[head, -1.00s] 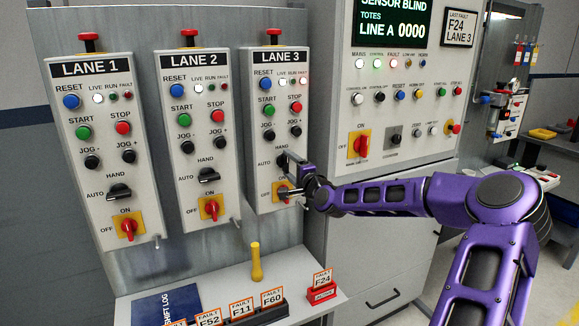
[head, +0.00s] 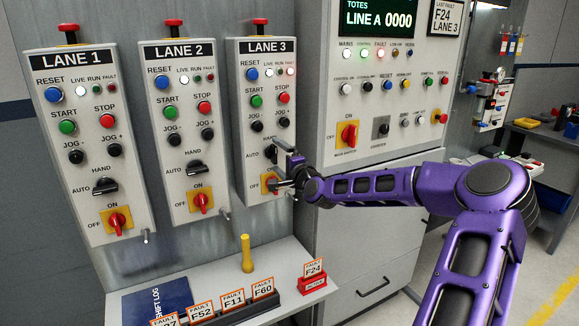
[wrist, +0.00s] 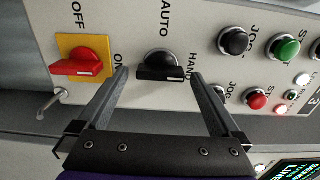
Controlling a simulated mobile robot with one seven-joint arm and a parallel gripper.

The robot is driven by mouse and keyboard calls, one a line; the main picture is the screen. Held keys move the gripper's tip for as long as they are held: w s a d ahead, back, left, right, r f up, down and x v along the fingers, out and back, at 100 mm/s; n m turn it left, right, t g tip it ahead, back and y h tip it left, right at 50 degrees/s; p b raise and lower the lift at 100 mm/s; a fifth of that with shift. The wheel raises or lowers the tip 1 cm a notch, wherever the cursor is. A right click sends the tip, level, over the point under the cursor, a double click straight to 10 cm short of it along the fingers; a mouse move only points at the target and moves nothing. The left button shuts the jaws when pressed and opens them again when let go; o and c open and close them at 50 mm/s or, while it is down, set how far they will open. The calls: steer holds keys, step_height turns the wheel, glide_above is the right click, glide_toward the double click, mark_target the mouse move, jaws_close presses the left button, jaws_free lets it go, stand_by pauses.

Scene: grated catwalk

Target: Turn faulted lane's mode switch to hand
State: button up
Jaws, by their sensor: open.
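The LANE 3 box (head: 263,130) has its red fault light lit (head: 291,71). Its black mode switch (head: 270,153) is partly covered by my gripper in the head view. In the wrist view the switch (wrist: 160,66) shows clearly, with AUTO above and HAND to its right. Its handle lies across the picture and appears to point toward HAND. My gripper (wrist: 159,74) is open, one finger on each side of the switch. I cannot tell whether either finger touches it.
The LANE 3 red power switch (wrist: 80,60) sits beside the left finger, by a metal hook (wrist: 55,104). Jog buttons (wrist: 234,41) are near the right finger. LANE 2 box (head: 184,130) stands left. A shelf below holds fault tags (head: 232,300) and a yellow peg (head: 247,254).

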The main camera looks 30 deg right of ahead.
steer(key=s, duration=1.7)
steer(key=shift+d, duration=0.25)
